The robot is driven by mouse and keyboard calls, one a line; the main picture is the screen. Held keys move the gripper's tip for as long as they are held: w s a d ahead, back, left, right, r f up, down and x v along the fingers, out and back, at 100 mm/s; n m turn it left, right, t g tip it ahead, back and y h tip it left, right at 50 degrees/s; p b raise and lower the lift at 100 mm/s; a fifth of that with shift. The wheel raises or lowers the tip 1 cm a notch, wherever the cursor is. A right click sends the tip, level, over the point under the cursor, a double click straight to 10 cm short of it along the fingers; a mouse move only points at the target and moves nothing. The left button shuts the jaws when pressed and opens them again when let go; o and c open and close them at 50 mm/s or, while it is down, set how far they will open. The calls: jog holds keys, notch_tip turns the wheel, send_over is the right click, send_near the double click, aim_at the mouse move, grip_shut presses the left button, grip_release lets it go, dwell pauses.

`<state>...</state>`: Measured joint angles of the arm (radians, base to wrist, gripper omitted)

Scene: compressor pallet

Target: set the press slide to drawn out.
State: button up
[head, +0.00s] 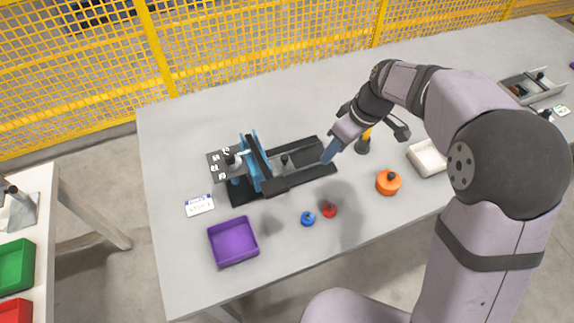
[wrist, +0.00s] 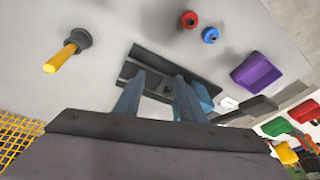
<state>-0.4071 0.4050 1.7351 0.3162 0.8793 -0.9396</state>
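The press (head: 254,153) stands left of centre on the grey table, with a blue upright frame and two dark rails running right from it. The press slide (head: 285,165), a grey piece with a dark knob, sits between the rails, close to the blue frame. My gripper (head: 329,152) is above the right end of the rails, pointing down and left, apart from the knob. In the wrist view, my gripper (wrist: 159,78) has its two blue fingers spread with a gap between them, and the dark rails (wrist: 178,62) lie beyond; the fingers partly hide the slide.
A yellow-handled post (head: 364,142) stands just right of my gripper.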

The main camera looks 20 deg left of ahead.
aim_at(285, 156)
jog(key=shift+w+a+f+n+y+b, duration=0.2)
jog(key=shift+a+f+n, duration=0.6)
jog(key=shift+a+f, duration=1.15)
jog(key=shift+w+a+f+n+y+b, duration=0.15)
jog(key=shift+a+f+n, duration=0.95)
jog(key=shift+a, duration=1.4)
jog(key=shift+w+a+f+n+y+b, duration=0.1)
jog(key=shift+w+a+f+n+y, duration=0.3)
jog(key=shift+a+f, duration=1.7)
jog(key=shift+s+a+r, duration=0.1)
jog(key=shift+s, duration=0.05)
grip_shut()
